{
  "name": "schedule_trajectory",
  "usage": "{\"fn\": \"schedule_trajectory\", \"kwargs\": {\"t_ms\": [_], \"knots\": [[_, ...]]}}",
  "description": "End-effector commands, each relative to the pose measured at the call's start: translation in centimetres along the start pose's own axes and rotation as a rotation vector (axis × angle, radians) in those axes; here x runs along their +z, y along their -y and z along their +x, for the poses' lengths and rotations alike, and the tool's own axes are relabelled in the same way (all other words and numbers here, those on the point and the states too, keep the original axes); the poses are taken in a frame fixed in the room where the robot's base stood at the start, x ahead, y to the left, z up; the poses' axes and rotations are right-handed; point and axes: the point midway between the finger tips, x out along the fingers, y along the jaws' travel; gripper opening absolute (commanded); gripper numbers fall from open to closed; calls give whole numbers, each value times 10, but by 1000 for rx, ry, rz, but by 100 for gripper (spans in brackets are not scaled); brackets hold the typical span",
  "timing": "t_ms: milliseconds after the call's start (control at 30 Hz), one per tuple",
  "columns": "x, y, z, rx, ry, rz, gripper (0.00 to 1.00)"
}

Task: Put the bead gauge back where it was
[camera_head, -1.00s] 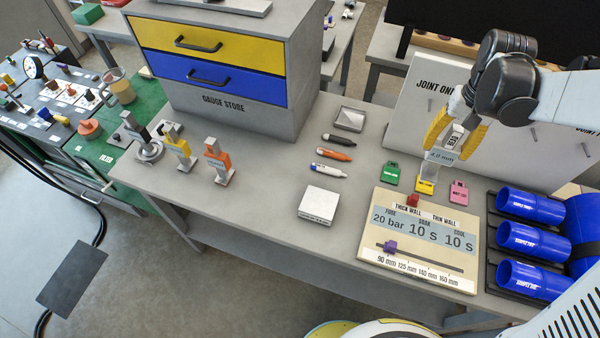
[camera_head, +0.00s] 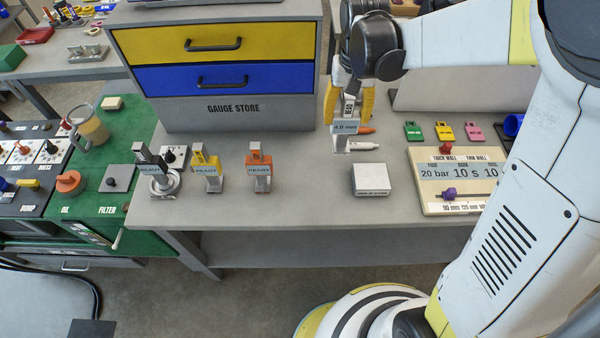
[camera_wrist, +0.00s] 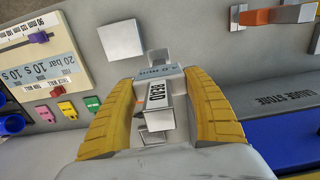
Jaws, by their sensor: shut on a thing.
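The bead gauge (camera_head: 346,128) is a grey piece with a "BEAD" label and a blue "4.0 mm" label. My gripper (camera_head: 349,102) is shut on it, with a yellow finger on each side, and holds it upright above the bench. In the wrist view the bead gauge (camera_wrist: 156,108) sits between the yellow fingers of my gripper (camera_wrist: 158,88).
A gauge store (camera_head: 218,70) with yellow and blue drawers stands at the back. A settings board (camera_head: 435,198) and coloured tags (camera_head: 444,131) are at the right.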

Motion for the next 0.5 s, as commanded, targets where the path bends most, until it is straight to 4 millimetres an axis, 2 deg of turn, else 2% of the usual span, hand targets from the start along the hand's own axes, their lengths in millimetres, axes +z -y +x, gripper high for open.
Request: {"fn": "schedule_trajectory", "kwargs": {"t_ms": [100,300,500], "knots": [[18,26,21,0,0,-7,33],[43,63,48,0,0,-6,33],[55,79,59,0,0,-2,33]]}}
